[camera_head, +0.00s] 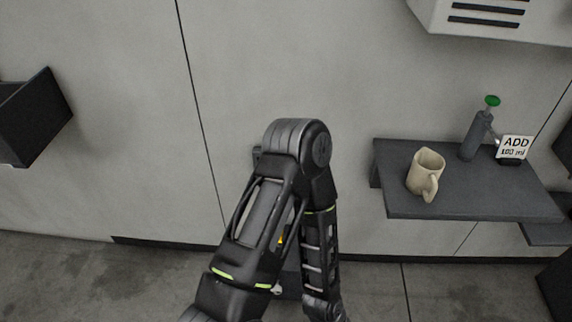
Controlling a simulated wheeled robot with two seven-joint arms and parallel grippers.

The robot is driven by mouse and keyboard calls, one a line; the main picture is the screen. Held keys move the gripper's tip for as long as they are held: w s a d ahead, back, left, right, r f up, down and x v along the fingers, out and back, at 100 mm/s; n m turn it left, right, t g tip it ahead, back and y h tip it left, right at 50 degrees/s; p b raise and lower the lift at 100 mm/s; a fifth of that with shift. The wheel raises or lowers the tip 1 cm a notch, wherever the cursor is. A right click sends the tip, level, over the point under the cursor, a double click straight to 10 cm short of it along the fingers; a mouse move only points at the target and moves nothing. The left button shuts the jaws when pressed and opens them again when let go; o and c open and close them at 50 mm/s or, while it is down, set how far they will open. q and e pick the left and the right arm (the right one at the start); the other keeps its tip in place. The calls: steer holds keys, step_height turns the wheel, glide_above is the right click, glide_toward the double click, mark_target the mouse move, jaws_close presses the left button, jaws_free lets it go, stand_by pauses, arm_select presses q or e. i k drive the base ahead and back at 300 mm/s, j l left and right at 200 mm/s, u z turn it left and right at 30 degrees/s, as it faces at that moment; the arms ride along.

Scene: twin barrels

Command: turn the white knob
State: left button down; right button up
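I cannot make out a white knob for certain. A small pale spot (277,289) shows low in the middle, partly behind my arm; I cannot tell what it is. One of my arms, bent at the elbow, fills the middle of the view and hides part of the wall and whatever is behind it. Its lower end runs out of the bottom edge. Neither of my grippers shows, so their states are hidden.
A dark box (32,115) juts out at left. A white vented unit (490,14) hangs top right.

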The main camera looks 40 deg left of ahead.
mark_target(277, 290)
steer(key=u, duration=1.45)
